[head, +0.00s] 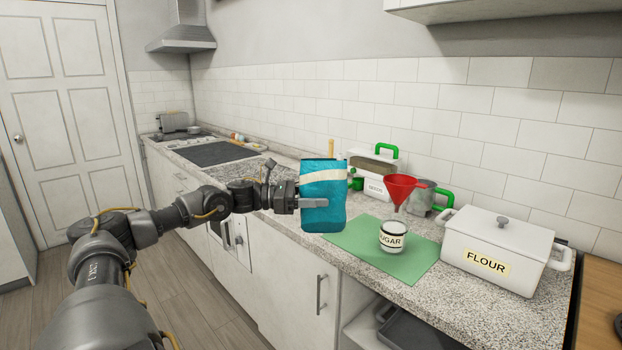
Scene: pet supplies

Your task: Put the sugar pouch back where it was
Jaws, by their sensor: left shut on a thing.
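A teal pouch with a pale band (322,187), which I take as the sugar pouch, is upright in my left gripper (314,203). The gripper is shut on it from the left, with a finger across its front. The pouch is in front of the counter's edge and overlaps the green mat's left corner in the picture; I cannot tell its height above the counter. A white jar labelled SUGAR (393,238) stands on the green mat (358,249). A red funnel (400,188) shows just above the jar; I cannot tell whether they touch. My right gripper is not in view.
A white FLOUR box (496,252) stands right of the mat. A green-handled container (372,175) and a grey metal vessel with a green handle (420,198) stand at the back. The counter (285,198) has bare room left of the mat.

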